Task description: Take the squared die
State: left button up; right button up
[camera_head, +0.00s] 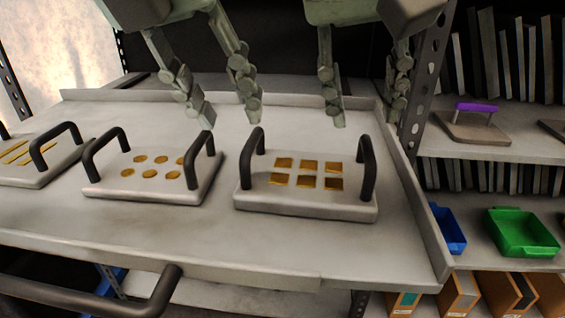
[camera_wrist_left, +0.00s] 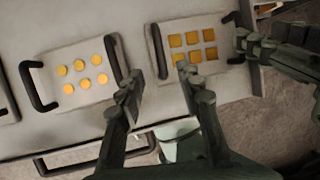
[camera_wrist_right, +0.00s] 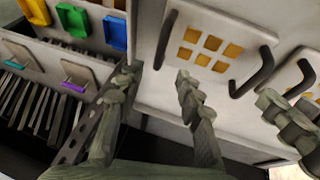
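The squared die (camera_head: 305,202) is a pale plate with several gold squares and a black handle at each side. It lies at the right of the table; it also shows in the left wrist view (camera_wrist_left: 222,62) and the right wrist view (camera_wrist_right: 216,29). My left gripper (camera_head: 222,115) is open and empty, above the table behind the gap between the round-hole die (camera_head: 150,188) and the squared die. My right gripper (camera_head: 366,112) is open and empty, behind and above the squared die's right handle (camera_head: 367,168). Neither gripper touches a handle.
A die with gold slots (camera_head: 40,172) lies at the far left. The table (camera_head: 200,235) has raised rims at the back and right. Shelves at right hold a purple-handled plate (camera_head: 474,127), a green bin (camera_head: 522,232) and a blue bin (camera_head: 448,230).

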aim_at(248, 144)
pick_arm(q)
jog(key=shift+s+d, duration=0.15)
pick_arm(e)
jog(key=shift+s+d, duration=0.1)
jog(key=shift+s, duration=0.1)
